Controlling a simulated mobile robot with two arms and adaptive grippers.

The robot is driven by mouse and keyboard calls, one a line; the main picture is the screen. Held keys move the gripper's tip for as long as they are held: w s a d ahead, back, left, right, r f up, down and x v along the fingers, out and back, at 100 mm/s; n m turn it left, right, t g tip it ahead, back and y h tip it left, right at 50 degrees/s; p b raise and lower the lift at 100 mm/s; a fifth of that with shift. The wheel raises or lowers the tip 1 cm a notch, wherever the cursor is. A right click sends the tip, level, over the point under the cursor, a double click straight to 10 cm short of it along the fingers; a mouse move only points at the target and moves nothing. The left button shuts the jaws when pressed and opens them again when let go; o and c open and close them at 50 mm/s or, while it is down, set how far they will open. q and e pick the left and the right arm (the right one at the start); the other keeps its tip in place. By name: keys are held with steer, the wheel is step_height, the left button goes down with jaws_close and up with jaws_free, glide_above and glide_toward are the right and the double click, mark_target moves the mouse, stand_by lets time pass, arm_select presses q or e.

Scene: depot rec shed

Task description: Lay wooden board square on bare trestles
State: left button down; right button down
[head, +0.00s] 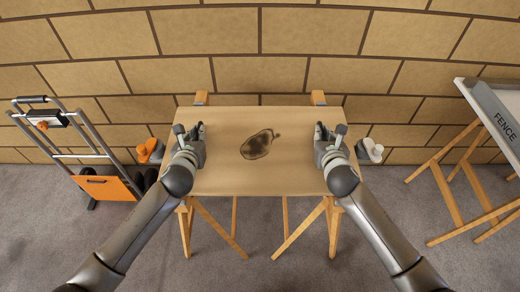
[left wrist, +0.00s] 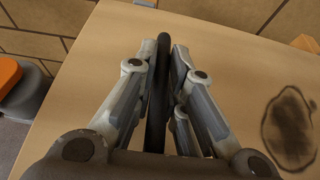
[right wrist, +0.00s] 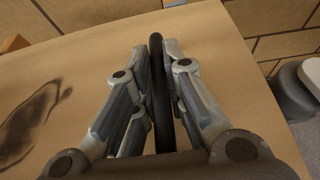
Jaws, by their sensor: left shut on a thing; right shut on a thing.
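The wooden board (head: 225,125) is a tan panel with a dark stain (head: 260,144). It lies over two wooden trestles, left (head: 201,97) and right (head: 318,97), whose ends show past its far edge. The board looks level and roughly square to them; whether it touches them I cannot tell. My left gripper (head: 198,132) is shut on a dark bar handle (left wrist: 157,95) at the board's left side. My right gripper (head: 320,132) is shut on a matching dark bar handle (right wrist: 159,95) at its right side. The trestle tops under the board are hidden.
A hand truck (head: 95,185) with an orange plate stands at the left. A white board marked FENCE (head: 500,125) leans on a wooden stand at the right. Small orange-and-grey (head: 150,150) and white-and-grey (head: 370,150) objects flank the board. A block wall is behind.

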arm_select(q)
steer(key=c, duration=1.5)
jaws_free()
steer(key=shift+s, duration=0.1)
arm_select(e)
steer(key=c, duration=1.5)
jaws_free()
steer(key=shift+s, duration=0.1)
arm_select(q)
steer(key=v, duration=1.1)
steer(key=shift+s+r, duration=0.1)
steer(key=shift+s, duration=0.3)
arm_select(e)
steer(key=v, duration=1.2)
arm_select(q)
steer(key=shift+s, duration=0.15)
arm_select(e)
steer(key=shift+s+f, duration=0.1)
steer(key=shift+f, duration=0.05)
